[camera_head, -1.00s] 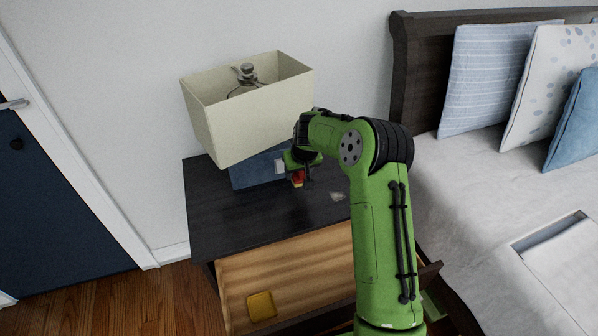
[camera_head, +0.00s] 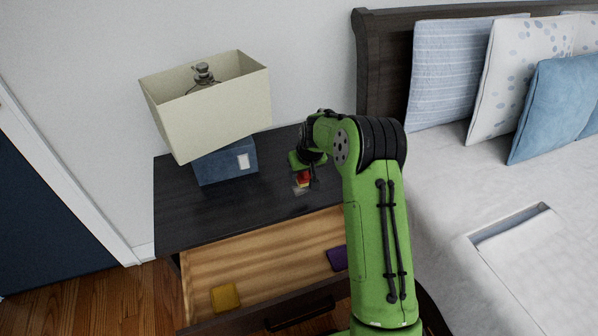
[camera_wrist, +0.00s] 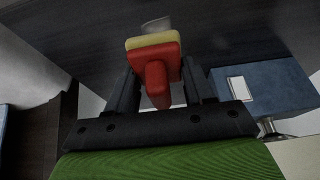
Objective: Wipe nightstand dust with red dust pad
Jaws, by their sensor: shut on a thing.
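The red dust pad (camera_wrist: 155,62) has a red handle and body with a yellowish layer along its far side. My gripper (camera_wrist: 160,88) is shut on its handle, as the wrist view shows. In the head view the pad (camera_head: 303,178) is small beneath my gripper (camera_head: 306,170), over the right part of the dark nightstand top (camera_head: 215,212). A pale dust patch (camera_head: 300,190) lies on the top at the pad; it also shows just beyond the pad in the wrist view (camera_wrist: 155,24). I cannot tell whether the pad touches the surface.
A lamp with a cream shade (camera_head: 215,108) and blue base (camera_head: 226,163) stands on the nightstand's back left. The drawer (camera_head: 265,262) is open, holding a yellow item (camera_head: 225,297) and a purple item (camera_head: 337,258). A bed (camera_head: 450,180) is at right. The nightstand's front left is clear.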

